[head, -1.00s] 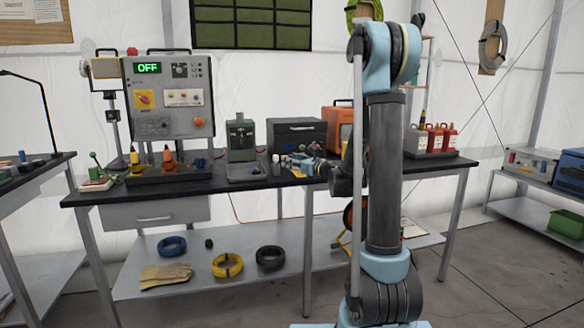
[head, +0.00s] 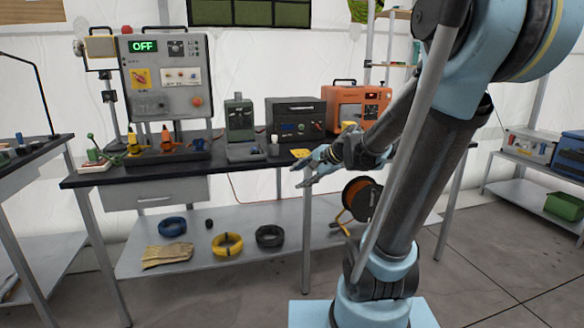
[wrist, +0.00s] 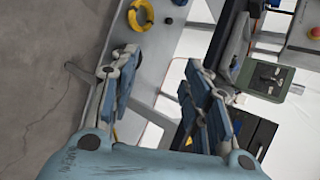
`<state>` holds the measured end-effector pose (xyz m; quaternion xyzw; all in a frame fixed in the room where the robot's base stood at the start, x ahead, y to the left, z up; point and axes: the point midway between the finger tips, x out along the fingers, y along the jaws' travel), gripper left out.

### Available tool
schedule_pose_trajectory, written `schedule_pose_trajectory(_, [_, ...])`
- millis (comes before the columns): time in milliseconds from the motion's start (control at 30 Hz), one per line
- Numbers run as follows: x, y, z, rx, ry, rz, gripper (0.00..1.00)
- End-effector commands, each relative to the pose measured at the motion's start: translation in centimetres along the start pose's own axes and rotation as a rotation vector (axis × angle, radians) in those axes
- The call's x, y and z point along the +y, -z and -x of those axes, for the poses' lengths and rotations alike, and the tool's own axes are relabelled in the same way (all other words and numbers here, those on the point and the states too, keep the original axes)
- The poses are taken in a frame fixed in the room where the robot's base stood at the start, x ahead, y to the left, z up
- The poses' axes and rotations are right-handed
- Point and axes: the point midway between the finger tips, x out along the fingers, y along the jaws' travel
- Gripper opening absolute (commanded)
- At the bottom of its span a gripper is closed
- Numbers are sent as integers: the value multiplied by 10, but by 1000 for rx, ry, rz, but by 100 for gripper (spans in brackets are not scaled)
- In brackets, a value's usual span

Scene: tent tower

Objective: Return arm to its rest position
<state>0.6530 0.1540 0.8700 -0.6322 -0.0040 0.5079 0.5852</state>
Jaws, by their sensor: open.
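My gripper (head: 309,170) is in front of the bench's front edge, right of the drawer, in the head view. In the wrist view its two fingers (wrist: 160,98) stand apart with nothing between them. My arm is folded up on the right of the head view and hides part of the bench's right end.
The black-topped bench (head: 110,182) holds a grey control panel (head: 168,85) reading OFF, a green device (head: 239,120), a black box (head: 296,118) and an orange unit (head: 350,103). Cable coils, including a yellow one (head: 227,244), and gloves (head: 167,253) lie on its lower shelf. Open floor lies in front.

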Motion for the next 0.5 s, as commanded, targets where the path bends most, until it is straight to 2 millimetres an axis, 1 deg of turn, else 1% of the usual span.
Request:
schedule_pose_trajectory(33, [16,-4,7,12,-40,62,43])
schedule_pose_trajectory(167, [56,-9,24,38,-151,233,43])
schedule_pose_trajectory(200, [69,-10,30,43,-188,284,43])
schedule_pose_trajectory(267, [87,-12,38,49,-241,360,43])
schedule_pose_trajectory(500, [163,-14,75,47,-470,646,43])
